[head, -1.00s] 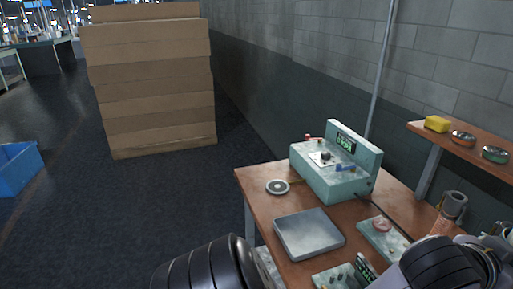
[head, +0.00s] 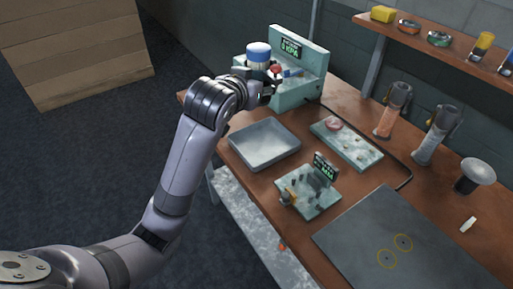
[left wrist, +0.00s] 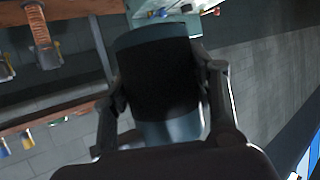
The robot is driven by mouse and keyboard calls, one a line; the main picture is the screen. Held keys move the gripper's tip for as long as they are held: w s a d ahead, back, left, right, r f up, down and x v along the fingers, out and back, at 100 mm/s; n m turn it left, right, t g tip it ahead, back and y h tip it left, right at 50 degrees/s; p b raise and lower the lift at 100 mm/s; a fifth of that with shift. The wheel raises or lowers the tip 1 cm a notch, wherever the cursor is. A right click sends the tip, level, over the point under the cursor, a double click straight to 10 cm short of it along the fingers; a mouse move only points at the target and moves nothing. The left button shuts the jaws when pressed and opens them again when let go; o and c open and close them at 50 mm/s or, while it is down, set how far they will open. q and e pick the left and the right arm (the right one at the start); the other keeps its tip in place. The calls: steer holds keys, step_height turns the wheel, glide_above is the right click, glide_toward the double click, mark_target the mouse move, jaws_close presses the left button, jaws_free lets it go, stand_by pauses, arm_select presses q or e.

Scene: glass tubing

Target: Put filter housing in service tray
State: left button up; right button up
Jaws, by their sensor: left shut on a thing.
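The filter housing (head: 258,56), a cylinder with a blue cap and a pale band, stands roughly upright at the pale green test unit in the head view. My left gripper (head: 266,80) is shut on it. In the left wrist view the housing (left wrist: 160,80) looks like a dark cylinder between the two fingers of my left gripper (left wrist: 160,70). The gripper partly hides its lower part in the head view. The service tray (head: 264,144), a shallow grey metal tray, lies empty on the brown bench in front of the test unit. My right gripper is out of view.
The test unit (head: 305,62) with a lit display stands at the bench's back left. A pale plate (head: 346,143) and a small gauge board (head: 309,192) lie right of and below the tray. A dark mat (head: 410,245), clear cylinders and a wall shelf (head: 440,50) are further right.

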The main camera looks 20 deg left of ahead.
arm_select(q)
steer(key=w+a+f+b, duration=0.2)
steer(key=w+f, duration=0.2)
steer(key=w, duration=0.2)
steer(key=f, duration=1.9)
steer(key=shift+s+a, duration=0.15)
steer(key=shift+s, duration=0.05)
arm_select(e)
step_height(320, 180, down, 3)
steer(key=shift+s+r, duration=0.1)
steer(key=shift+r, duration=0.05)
arm_select(q)
steer(key=o, duration=1.3)
steer(key=shift+f, duration=0.15)
steer(key=shift+c, duration=0.2)
steer(key=shift+s+r, duration=0.1)
steer(key=shift+r, duration=0.15)
steer(key=v, duration=1.1)
steer(key=shift+s, duration=0.45)
